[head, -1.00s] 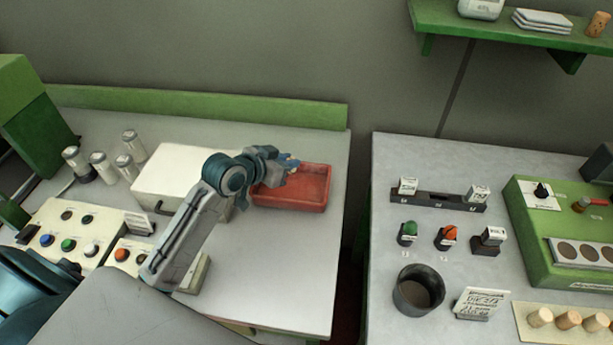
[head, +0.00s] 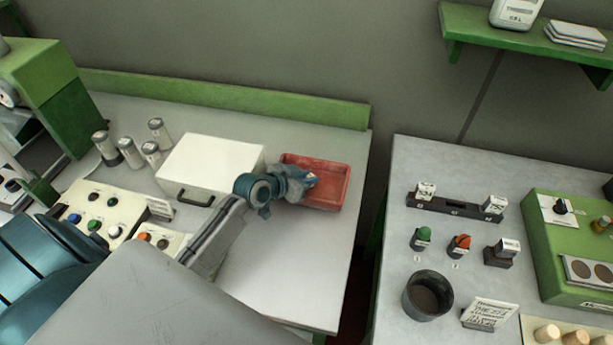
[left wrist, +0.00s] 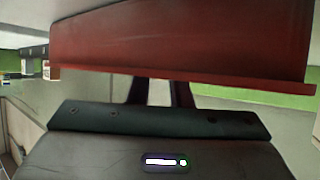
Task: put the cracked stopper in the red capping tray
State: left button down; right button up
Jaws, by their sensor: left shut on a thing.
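The red capping tray (head: 333,195) lies at the right end of the left bench. In the left wrist view its red wall and rim (left wrist: 180,45) fill the top and hide my fingertips. My left gripper (head: 311,179) reaches in from the left, with its tips over the left-middle part of the tray. It is shut on a small pale tan thing, seemingly the stopper (head: 313,176), mostly covered by the fingers. I cannot see a crack on it, nor tell whether it touches the tray floor. My right gripper is not in view.
A white box (head: 212,163) with a dark handle stands left of the tray, close to my wrist. Several grey-white cylinders (head: 131,152) stand behind. A gap separates this bench from the right bench, which holds a dark cup (head: 409,306) and pale stoppers (head: 547,333).

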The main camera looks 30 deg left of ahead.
pick_arm(q)
jog(key=shift+f, duration=0.15)
jog(key=c, duration=1.3)
grip_release()
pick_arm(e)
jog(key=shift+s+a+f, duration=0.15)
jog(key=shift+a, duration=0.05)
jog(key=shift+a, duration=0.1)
pick_arm(q)
jog(key=shift+r, duration=0.25)
jog(key=shift+b+v, duration=0.8)
jog(key=shift+v, duration=5.2)
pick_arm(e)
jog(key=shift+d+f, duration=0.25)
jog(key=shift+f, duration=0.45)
pick_arm(q)
jog(key=shift+f, duration=0.1)
